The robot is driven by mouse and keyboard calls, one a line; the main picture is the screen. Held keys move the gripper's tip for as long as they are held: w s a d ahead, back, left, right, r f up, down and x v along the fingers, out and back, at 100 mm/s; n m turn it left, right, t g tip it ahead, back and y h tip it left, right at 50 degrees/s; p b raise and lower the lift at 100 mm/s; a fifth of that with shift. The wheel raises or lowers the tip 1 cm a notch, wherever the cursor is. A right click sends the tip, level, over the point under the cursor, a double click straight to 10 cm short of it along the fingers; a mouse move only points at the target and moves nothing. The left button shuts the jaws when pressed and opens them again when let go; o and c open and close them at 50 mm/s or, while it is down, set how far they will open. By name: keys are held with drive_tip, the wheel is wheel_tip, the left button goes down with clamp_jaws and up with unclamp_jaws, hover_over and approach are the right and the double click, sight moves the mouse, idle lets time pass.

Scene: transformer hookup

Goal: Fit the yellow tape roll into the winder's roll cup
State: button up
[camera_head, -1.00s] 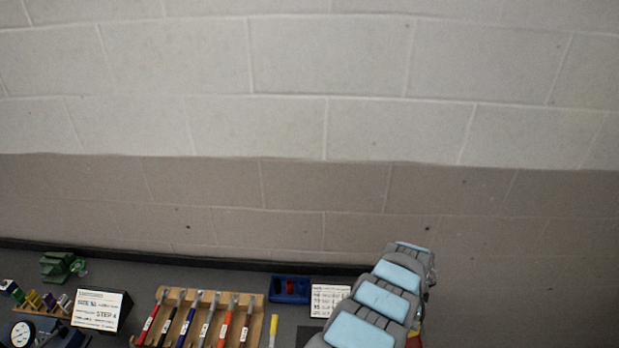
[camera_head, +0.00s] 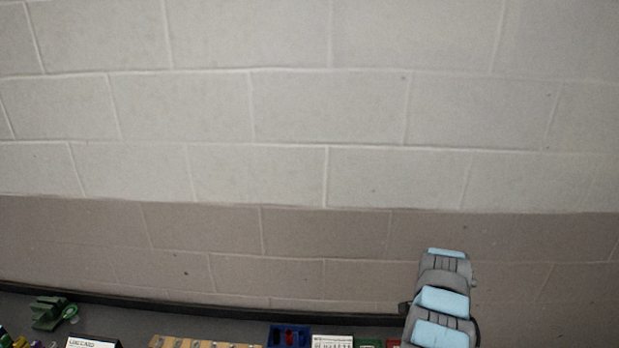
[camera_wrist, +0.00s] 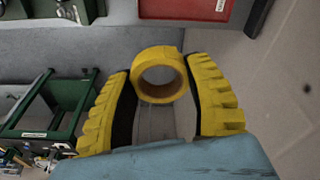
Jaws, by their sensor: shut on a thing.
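In the wrist view, the yellow tape roll (camera_wrist: 160,55) sits between the yellow ribbed fingers of my gripper (camera_wrist: 158,72). My gripper is shut on it near the fingertips. The roll's round opening faces the camera, and a grey surface shows behind it. I cannot make out the winder's roll cup for certain in either view. A green frame-like device (camera_wrist: 68,132) stands left of my gripper in the wrist view; I cannot tell whether it is the winder. In the head view my gripper and the roll are out of sight.
In the wrist view, a red tray (camera_wrist: 185,12) lies beyond the roll, and another green device (camera_wrist: 50,12) is at top left. In the head view, a blue bin (camera_head: 288,336), a wooden rack (camera_head: 190,342) and a green item (camera_head: 48,312) line the bench's back edge before a block wall.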

drive_tip(key=shift+w+r, duration=0.2)
drive_tip(key=shift+r, duration=0.2)
drive_tip(key=shift+w+a+r, duration=0.1)
drive_tip(key=shift+a+r, duration=0.05)
drive_tip(key=shift+r, duration=0.05)
drive_tip(key=shift+w+a+r+n, duration=0.1)
drive_tip(key=shift+r+n, duration=0.1)
drive_tip(key=shift+n, duration=0.1)
drive_tip(key=shift+a+r, duration=0.1)
idle(0.4)
drive_tip(key=shift+w+a+r, duration=0.1)
drive_tip(key=shift+w+a+r, duration=0.15)
drive_tip(key=shift+r, duration=0.1)
idle(0.3)
drive_tip(key=shift+w+a+r+n, duration=0.4)
drive_tip(key=shift+a+n, duration=0.1)
drive_tip(key=shift+a, duration=0.1)
idle(0.7)
drive_tip(key=shift+s+a+r, duration=0.1)
drive_tip(key=shift+a, duration=0.05)
idle(0.5)
